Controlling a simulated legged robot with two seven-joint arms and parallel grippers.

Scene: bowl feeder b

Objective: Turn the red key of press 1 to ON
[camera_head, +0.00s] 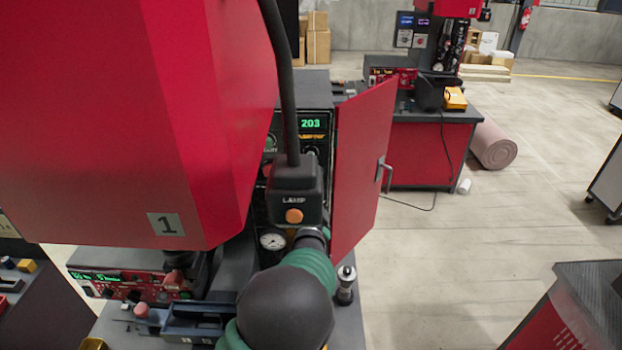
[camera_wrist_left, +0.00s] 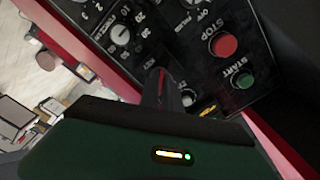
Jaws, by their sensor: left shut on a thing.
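Press 1 (camera_head: 185,120) is the big red machine with a "1" plate at the left of the head view. In the left wrist view my left gripper (camera_wrist_left: 170,90) is shut at the black control panel (camera_wrist_left: 240,25). A small red part of what seems to be the red key (camera_wrist_left: 187,97) shows at the fingertips; most of it is hidden, and its setting cannot be read. My right gripper is not in view.
A red stop button (camera_wrist_left: 224,45) and a green start button (camera_wrist_left: 245,81) sit beside the gripper. A dial (camera_wrist_left: 120,34) is on the other side. The open red door (camera_head: 362,165) stands right of the panel. The lamp's cable hangs in front.

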